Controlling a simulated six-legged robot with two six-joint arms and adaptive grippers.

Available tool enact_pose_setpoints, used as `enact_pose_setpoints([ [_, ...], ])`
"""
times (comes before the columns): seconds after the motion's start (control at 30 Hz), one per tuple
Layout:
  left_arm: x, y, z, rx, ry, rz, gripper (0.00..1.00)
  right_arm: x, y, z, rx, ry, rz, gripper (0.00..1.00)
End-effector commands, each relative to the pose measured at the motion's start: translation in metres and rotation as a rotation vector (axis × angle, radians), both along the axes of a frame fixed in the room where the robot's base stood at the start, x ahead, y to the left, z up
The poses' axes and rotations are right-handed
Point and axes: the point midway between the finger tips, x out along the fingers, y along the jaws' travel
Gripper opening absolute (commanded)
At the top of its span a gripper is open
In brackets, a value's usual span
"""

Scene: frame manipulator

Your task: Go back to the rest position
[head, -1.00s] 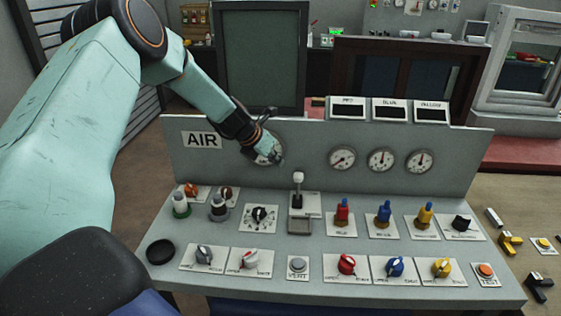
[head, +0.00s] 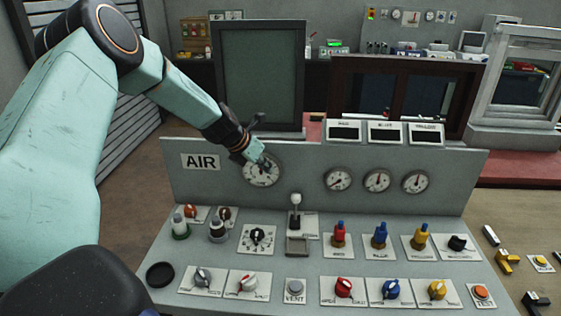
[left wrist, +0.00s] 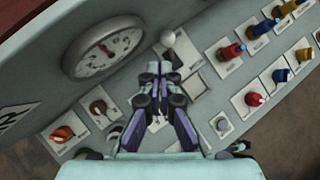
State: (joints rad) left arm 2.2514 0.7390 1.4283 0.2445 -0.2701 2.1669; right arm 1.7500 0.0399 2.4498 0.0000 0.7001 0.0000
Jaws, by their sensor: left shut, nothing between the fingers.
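My left gripper (head: 262,160) is shut and empty. In the head view it hangs in front of the upright panel, over the upper part of the AIR gauge (head: 262,172). In the left wrist view the closed fingers (left wrist: 157,72) point away from me over the console, with the gauge (left wrist: 104,48) to their left. The white-knobbed lever (head: 296,200) stands upright below and to the right of the gripper, apart from it in the head view. My right gripper does not show.
The sloped console (head: 300,258) carries several knobs and valves, including a red knob (head: 343,288). Small displays (head: 385,132) top the panel. A dark-framed screen (head: 258,75) stands behind. Loose yellow and black pieces (head: 508,262) lie on the table at the right.

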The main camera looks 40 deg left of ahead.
Motion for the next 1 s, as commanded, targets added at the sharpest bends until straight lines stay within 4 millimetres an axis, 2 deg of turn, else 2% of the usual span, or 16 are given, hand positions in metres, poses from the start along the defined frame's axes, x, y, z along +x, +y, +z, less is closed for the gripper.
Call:
enact_pose_setpoints([
  [0.27, -0.002, -0.003, -0.004, 0.013, 0.005, -0.018, 0.0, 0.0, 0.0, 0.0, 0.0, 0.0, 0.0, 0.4],
  [0.37, -0.011, -0.021, -0.022, 0.089, 0.029, -0.118, 0.0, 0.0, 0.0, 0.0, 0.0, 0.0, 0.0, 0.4],
  [0.47, -0.031, -0.051, -0.056, 0.23, 0.069, -0.32, 0.0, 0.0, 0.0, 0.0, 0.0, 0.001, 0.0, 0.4],
  [0.57, -0.061, -0.083, -0.092, 0.386, 0.108, -0.573, 0.0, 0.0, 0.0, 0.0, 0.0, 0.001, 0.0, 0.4],
  [0.7, -0.112, -0.124, -0.136, 0.574, 0.148, -0.946, 0.0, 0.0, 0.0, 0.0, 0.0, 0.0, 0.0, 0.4],
  [0.87, -0.18, -0.163, -0.175, 0.744, 0.167, -1.395, 0.0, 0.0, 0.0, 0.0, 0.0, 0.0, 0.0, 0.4],
  [1.0, -0.246, -0.191, -0.197, 0.85, 0.147, -1.804, 0.0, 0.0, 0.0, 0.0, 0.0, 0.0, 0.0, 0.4],
])
